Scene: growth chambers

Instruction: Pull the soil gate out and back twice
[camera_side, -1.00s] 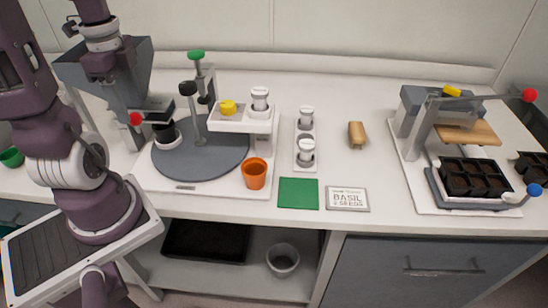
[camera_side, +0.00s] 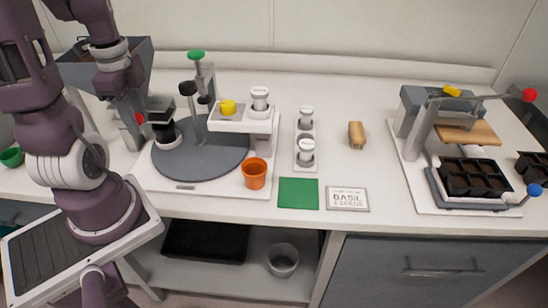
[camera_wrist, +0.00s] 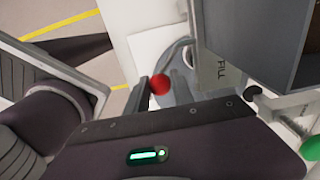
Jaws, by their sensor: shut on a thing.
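The soil gate's red knob (camera_side: 139,118) shows at the front of the grey hopper (camera_side: 143,53), at the left of the bench. My gripper (camera_side: 136,112) is at the knob, and its fingers partly cover it in the side view. In the wrist view the red knob (camera_wrist: 159,84) sits between the fingertips of my gripper (camera_wrist: 160,85), which is shut on it. The gate's plate is mostly hidden, so I cannot tell how far out it is.
A dark turntable (camera_side: 215,160) with posts stands close to the right of the hopper. An orange pot (camera_side: 254,174) and a green mat (camera_side: 298,193) are near the front edge. A tray press (camera_side: 425,125) is far right.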

